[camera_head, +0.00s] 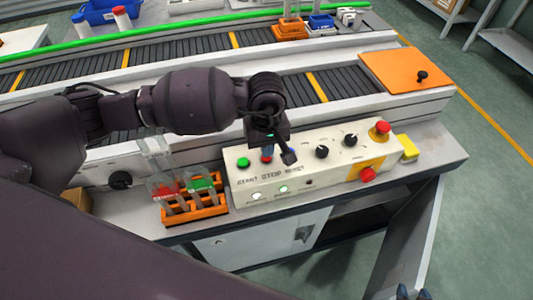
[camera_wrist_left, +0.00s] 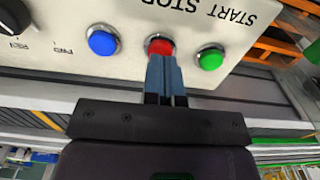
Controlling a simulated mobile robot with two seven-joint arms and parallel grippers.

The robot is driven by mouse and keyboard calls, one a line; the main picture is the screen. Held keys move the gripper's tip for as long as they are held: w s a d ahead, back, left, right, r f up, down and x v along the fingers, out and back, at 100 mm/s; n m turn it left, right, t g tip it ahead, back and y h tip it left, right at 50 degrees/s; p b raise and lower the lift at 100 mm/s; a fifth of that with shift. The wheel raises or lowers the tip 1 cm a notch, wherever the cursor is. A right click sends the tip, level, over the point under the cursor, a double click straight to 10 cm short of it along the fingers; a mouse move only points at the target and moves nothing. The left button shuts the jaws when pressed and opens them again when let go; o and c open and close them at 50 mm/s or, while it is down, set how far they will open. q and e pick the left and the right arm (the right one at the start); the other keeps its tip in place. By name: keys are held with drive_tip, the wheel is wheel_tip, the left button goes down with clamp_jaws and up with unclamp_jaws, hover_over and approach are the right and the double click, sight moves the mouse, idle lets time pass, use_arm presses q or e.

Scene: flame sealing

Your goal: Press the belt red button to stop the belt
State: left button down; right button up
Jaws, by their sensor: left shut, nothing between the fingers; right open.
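My left gripper (camera_head: 266,152) is shut and empty, pointing down at the red button. In the left wrist view its blue-grey fingertips (camera_wrist_left: 162,56) overlap the near edge of the red button (camera_wrist_left: 160,46); I cannot tell whether they press it. The green button (camera_wrist_left: 210,58) and blue button (camera_wrist_left: 103,42) flank it. My right gripper (camera_head: 413,293) is open, its tips at the bottom edge.
The panel also carries black knobs (camera_head: 322,151) and red mushroom buttons (camera_head: 382,127). An orange tube rack (camera_head: 208,212) stands left of the panel. The belt (camera_head: 195,48) runs behind, with an orange plate (camera_head: 405,70) at its right end.

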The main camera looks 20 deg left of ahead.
use_arm(q)
drive_tip(key=shift+f, duration=0.1)
use_arm(e)
drive_tip(key=shift+s+f, duration=0.1)
use_arm(q)
drive_tip(key=shift+f, duration=0.2)
use_arm(e)
drive_tip(key=shift+s+d+f, duration=0.1)
drive_tip(key=shift+s+f, duration=0.25)
use_arm(q)
drive_tip(key=shift+f+b, duration=0.2)
drive_tip(key=shift+b, duration=0.1)
use_arm(e)
drive_tip(key=shift+f, duration=0.15)
use_arm(q)
drive_tip(key=shift+s+f, duration=0.1)
drive_tip(key=shift+f, duration=0.15)
use_arm(e)
drive_tip(key=shift+w, duration=0.25)
